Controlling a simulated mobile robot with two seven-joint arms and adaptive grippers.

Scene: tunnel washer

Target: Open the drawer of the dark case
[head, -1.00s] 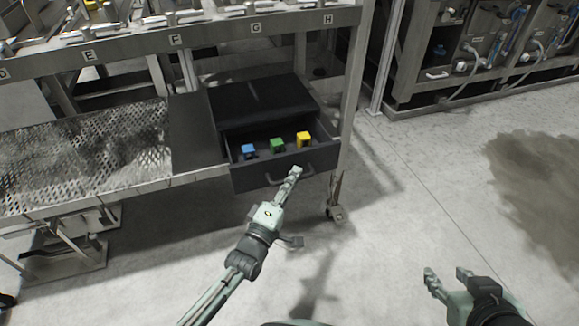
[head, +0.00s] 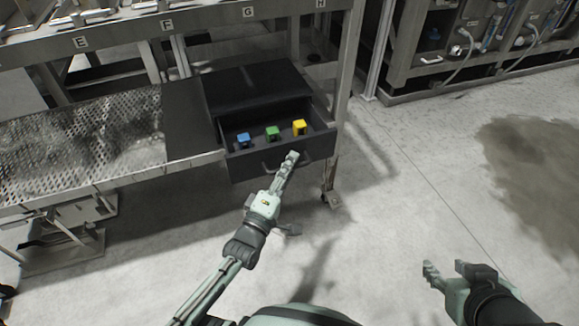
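The dark case (head: 255,84) sits on the lower shelf of the metal rack. Its drawer (head: 258,160) is pulled well out, showing the inside. A blue block (head: 243,140), a green block (head: 272,133) and a yellow block (head: 299,128) stand in a row inside it. The drawer handle (head: 301,164) is a dark bar on the front, partly covered by my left gripper (head: 291,157). The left fingers lie close together over the handle and look shut on it. My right gripper (head: 445,268) is open and empty over the floor at lower right.
The rack's post (head: 346,70) stands just right of the drawer, with a caster (head: 331,197) below it. A perforated metal shelf (head: 85,140) lies left of the case. The floor (head: 400,190) in front and to the right is clear, with a dark stain at right.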

